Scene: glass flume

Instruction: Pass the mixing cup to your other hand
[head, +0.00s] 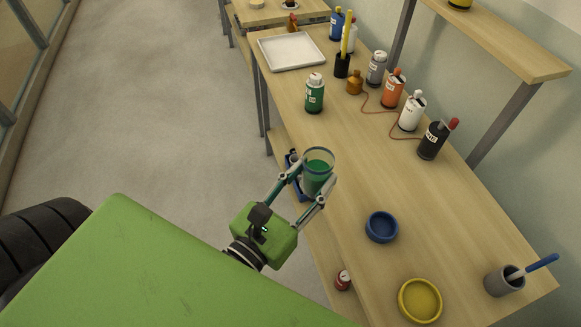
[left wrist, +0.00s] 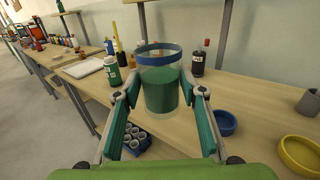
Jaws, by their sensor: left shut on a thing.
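The mixing cup (head: 318,171) is a clear cup with a blue rim band and green liquid in it. My left gripper (head: 313,183) is shut on it, with one finger on each side, near the left edge of the workbench in the head view. In the left wrist view the cup (left wrist: 161,88) stands upright between the two fingers of my left gripper (left wrist: 160,105). The fingers cover parts of its sides. My right gripper is in neither view.
The workbench (head: 345,130) holds a green bottle (head: 315,94), a white tray (head: 291,51), a blue bowl (head: 381,227), a yellow dish (head: 420,300) and a grey pot (head: 503,281) with a brush. Several bottles line the back. The bench middle is mostly clear.

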